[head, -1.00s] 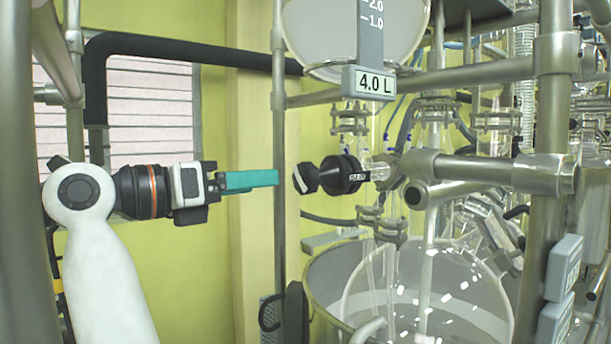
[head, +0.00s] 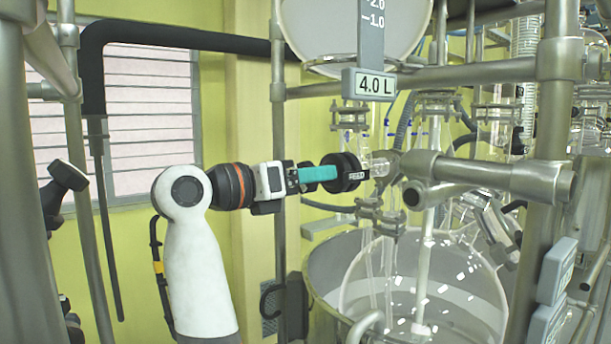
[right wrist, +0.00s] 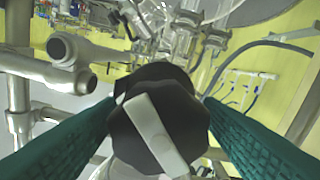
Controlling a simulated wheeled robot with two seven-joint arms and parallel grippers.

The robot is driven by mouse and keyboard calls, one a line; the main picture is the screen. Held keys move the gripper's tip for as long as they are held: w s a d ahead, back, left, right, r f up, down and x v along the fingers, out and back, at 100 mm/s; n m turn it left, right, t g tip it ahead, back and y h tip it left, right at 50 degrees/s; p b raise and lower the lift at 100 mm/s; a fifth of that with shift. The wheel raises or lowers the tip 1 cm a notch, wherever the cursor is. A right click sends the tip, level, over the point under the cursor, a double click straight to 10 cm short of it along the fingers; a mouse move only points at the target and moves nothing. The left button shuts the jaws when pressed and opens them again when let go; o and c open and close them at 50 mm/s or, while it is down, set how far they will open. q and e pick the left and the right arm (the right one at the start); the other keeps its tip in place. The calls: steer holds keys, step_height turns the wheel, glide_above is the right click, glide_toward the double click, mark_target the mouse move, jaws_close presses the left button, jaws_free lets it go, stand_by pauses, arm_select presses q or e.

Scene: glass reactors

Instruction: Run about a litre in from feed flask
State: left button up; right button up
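The feed flask (head: 345,18) is a round glass vessel at the top middle of the head view, cut off by the frame's top. A scale with 2.0 and 1.0 marks hangs before it, above a "4.0 L" display (head: 375,85). The glass reactor vessel (head: 450,285) stands below. My left gripper is out of view.
Metal frame posts (head: 555,120) and horizontal bars (head: 470,75) surround the glassware. Glass fittings and hoses crowd the space right of the knob. A metal bath (head: 325,270) surrounds the reactor vessel. Left of the knob, before the yellow wall (head: 240,110), there is more open room.

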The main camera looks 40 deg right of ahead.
steer(key=c, duration=0.8)
steer(key=shift+f+m+b, duration=0.15)
steer(key=shift+m+b, duration=0.75)
steer(key=shift+b, duration=0.1)
steer(key=m+b, duration=0.2)
steer(key=shift+m, duration=0.3)
steer(key=m+b, duration=0.1)
steer(key=m, duration=0.2)
steer(key=shift+b, duration=0.4)
steer(key=shift+m+b, duration=0.55)
steer(key=shift+m, duration=1.05)
steer(key=o, duration=1)
